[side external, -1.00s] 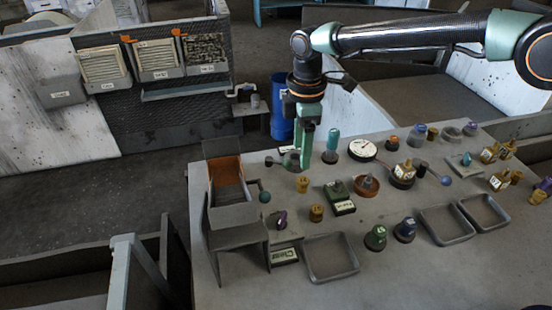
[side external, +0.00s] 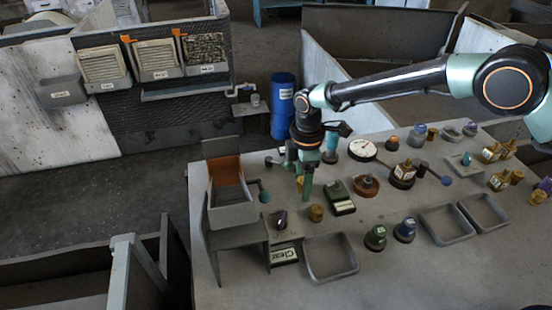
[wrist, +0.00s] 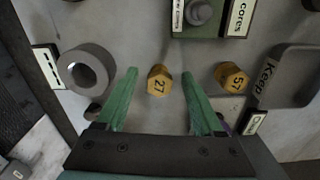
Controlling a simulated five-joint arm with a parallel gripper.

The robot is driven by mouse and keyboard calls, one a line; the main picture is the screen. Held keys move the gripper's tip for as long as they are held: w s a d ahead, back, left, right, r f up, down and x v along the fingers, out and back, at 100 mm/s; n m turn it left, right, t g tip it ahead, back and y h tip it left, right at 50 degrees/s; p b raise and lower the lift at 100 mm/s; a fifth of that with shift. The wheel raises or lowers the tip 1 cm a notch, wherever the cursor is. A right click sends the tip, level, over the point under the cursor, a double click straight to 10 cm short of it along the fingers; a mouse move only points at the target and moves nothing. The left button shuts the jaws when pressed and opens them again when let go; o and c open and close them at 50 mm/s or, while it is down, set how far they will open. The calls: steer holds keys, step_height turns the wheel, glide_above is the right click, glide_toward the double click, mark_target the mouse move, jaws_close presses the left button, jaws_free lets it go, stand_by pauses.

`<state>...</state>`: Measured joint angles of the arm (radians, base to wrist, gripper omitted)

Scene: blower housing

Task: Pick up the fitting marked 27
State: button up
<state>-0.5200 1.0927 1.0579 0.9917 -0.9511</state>
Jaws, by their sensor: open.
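The fitting marked 27 (wrist: 159,80) is a small brass hexagonal piece standing on the bench. In the wrist view it sits between my two green fingers, with a gap on each side. In the side view it is mostly hidden behind a finger. My gripper (wrist: 158,92) is open, empty and pointing down over it; it also shows in the side view (side external: 303,182). A second brass fitting, marked 57 as far as I can read, (wrist: 231,77) stands right of the right finger; it also shows in the side view (side external: 316,212).
A grey ring-shaped part (wrist: 87,69) stands left of the left finger. A green box with a knob (side external: 340,197) is close by. A grey tray (side external: 331,277) lies toward the front, labelled Keep in the wrist view. Several coloured knobs and parts fill the right side.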

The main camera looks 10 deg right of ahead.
jaws_close()
steer(key=shift+r, duration=0.1)
